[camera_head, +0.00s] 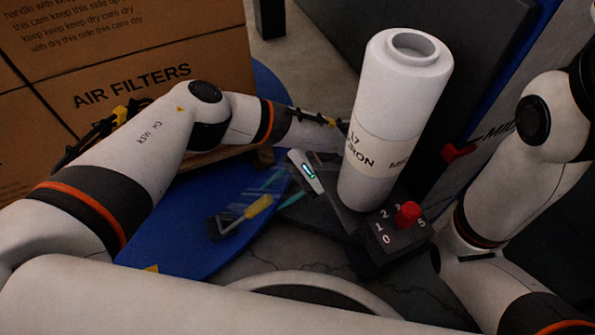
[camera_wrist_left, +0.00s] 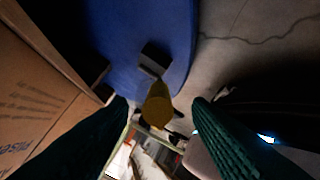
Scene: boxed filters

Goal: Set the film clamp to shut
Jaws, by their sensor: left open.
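The film clamp is a dark base (camera_head: 226,228) with a grey lever and a yellow handle (camera_head: 258,206), on the blue round platform. In the head view the handle slants toward the upper right. My left gripper (camera_head: 272,191) is just beyond the handle, its teal fingers apart and pointing down-left. In the left wrist view the yellow handle (camera_wrist_left: 157,108) shows between the open fingers (camera_wrist_left: 160,104), with a gap on both sides; I cannot tell whether it touches either finger. The clamp base (camera_wrist_left: 153,58) lies beyond it. My right gripper is out of the frame.
A numbered panel with a red knob (camera_head: 408,213) and a red lever (camera_head: 459,152) are nearby.

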